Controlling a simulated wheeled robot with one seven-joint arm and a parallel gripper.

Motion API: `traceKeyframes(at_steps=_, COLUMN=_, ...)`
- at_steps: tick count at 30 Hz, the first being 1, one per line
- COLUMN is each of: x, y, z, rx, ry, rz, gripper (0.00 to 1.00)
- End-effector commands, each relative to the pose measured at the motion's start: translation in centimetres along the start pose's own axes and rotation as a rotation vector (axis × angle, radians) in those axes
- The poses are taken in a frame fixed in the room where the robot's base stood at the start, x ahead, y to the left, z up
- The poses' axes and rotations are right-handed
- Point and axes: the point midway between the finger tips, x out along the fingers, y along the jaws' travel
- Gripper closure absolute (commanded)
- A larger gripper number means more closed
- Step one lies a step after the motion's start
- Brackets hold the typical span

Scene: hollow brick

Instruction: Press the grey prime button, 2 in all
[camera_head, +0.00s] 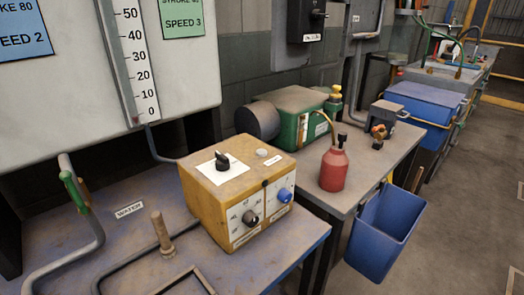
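A yellow control box (215,205) stands on the near bench, with its top and two front panels showing. A small round grey button (262,153) is on its top, towards the back right; it looks like the grey prime button, but I can read no label on it. A black knob on a white plate (222,162) is on the top to its left. A dark knob (250,217) and a blue button (285,195) are on the front. My gripper is not in view, and nothing covers the grey button.
A bent pipe with a green grip (75,190) and a wooden-handled lever (162,233) rise at the left. A red oil can (334,168) and a green machine (300,122) stand on the bench behind. A blue bin (382,230) hangs at the right. Open floor lies right.

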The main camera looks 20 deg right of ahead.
Motion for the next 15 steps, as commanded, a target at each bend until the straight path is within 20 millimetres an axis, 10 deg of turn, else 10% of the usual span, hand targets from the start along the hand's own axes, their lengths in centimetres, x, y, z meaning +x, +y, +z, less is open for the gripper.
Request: traceKeyframes(at_steps=15, x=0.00, y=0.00, z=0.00, rx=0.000, ry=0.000, rz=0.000, gripper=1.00)
